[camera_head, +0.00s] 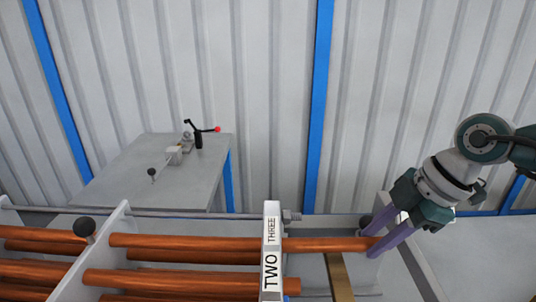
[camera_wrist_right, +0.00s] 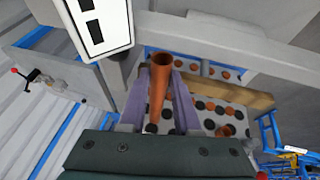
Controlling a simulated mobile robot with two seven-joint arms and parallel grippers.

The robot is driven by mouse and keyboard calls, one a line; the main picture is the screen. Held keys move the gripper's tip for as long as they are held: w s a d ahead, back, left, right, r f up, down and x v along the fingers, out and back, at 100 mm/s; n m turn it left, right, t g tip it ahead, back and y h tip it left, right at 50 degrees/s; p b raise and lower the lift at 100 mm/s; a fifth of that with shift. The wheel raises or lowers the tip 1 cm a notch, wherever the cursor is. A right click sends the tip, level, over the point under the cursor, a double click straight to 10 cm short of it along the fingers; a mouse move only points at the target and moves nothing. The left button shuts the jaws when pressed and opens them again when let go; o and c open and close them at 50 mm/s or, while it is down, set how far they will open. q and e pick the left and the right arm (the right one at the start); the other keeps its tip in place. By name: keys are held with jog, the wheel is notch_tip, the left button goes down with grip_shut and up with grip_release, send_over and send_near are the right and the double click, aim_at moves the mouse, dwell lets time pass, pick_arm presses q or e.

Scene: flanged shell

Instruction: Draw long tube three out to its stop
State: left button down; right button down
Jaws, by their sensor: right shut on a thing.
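Several copper-coloured tubes run left to right through upright grey plates in the head view. The long tube (camera_head: 330,244) in the row by the word THREE sticks out to the right past the white label plate (camera_head: 271,250) marked TWO and THREE. My right gripper (camera_head: 370,238) has its purple fingers shut around this tube near its right end. In the right wrist view the tube (camera_wrist_right: 160,88) lies between the two purple fingers, its open end showing. My left gripper is not in view.
A wooden strip (camera_head: 339,277) lies below the held tube. A grey rod (camera_head: 190,213) runs behind the tubes. A grey table (camera_head: 120,180) with a red-knobbed lever clamp (camera_head: 200,135) stands at the back left. A perforated plate with dark and copper holes (camera_wrist_right: 207,105) shows in the wrist view.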

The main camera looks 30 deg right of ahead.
jog(key=c, duration=1)
grip_release()
jog(key=shift+s+d, duration=0.1)
jog(key=shift+d, duration=0.1)
jog(key=shift+c, duration=0.2)
jog(key=shift+o, duration=0.7)
jog(key=shift+d, duration=0.1)
jog(key=shift+o, duration=1.4)
jog(key=p+v, duration=0.2)
jog(key=v, duration=0.8)
